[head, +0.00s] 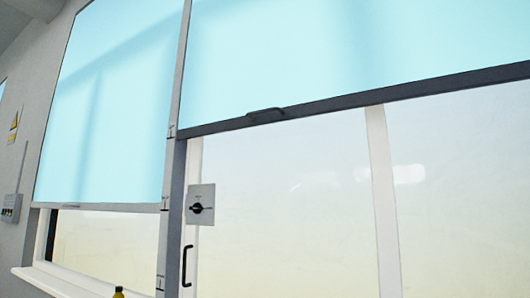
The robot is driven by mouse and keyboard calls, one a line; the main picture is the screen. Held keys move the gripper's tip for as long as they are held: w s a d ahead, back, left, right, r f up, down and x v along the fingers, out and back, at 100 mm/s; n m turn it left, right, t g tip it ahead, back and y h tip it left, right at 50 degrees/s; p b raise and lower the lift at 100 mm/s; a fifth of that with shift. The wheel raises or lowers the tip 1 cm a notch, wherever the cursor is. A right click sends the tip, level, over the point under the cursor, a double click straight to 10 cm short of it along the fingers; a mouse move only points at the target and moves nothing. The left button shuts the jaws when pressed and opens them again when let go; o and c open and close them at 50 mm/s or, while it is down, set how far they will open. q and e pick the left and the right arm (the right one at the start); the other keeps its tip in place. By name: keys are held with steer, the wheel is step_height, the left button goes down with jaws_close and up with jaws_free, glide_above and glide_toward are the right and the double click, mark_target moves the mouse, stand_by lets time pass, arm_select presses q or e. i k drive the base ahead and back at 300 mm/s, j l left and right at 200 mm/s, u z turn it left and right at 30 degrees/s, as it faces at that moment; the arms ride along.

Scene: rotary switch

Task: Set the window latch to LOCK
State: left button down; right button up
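The window latch (201,208) is a black rotary knob on a pale square plate (202,192). The plate is on the window frame, left of the picture's centre. The knob's handle looks about horizontal, but the plate's lettering is too small to read. Neither of my grippers shows in the head view.
A black pull handle (187,265) is on the frame below the latch. A dark rail with a handle (265,113) crosses above. A switch box (11,207) is on the left wall.

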mark_target(197, 208)
steer(key=j+z, duration=0.15)
steer(key=j, duration=0.35)
steer(key=i+j+z, duration=0.1)
steer(key=j, duration=0.25)
steer(key=i+j+z, duration=0.15)
steer(key=j, duration=0.15)
steer(key=i+j+z, duration=0.1)
steer(key=j, duration=0.25)
steer(key=j+z, duration=0.1)
steer(key=j, duration=0.25)
steer(key=i, duration=0.05)
